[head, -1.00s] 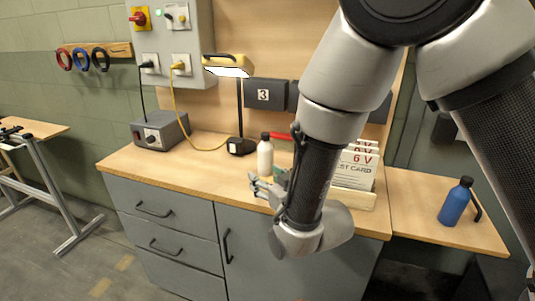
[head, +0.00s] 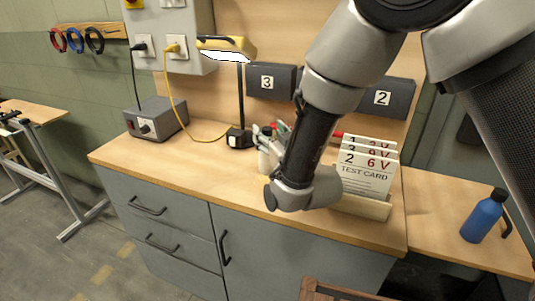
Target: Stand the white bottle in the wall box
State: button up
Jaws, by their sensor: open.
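The white bottle (head: 263,161) stands on the workbench top, just right of the lamp's base, partly hidden by my arm and gripper. My gripper (head: 269,131) is open, its fingers near the bottle's upper part; I cannot tell whether they touch it. Dark grey wall boxes hang on the wooden back panel: one marked 3 (head: 271,83) above the bottle, and one marked 2 (head: 386,99) farther right. My arm covers the panel between them.
A yellow-headed lamp (head: 239,100) and a grey power unit (head: 157,118) stand to the left. Test cards (head: 366,172) in a wooden holder stand right of my arm. A blue bottle (head: 482,216) is on the lower right surface. A brown wooden edge (head: 340,291) shows at the bottom.

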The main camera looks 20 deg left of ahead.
jog(key=shift+x, duration=0.95)
grip_shut()
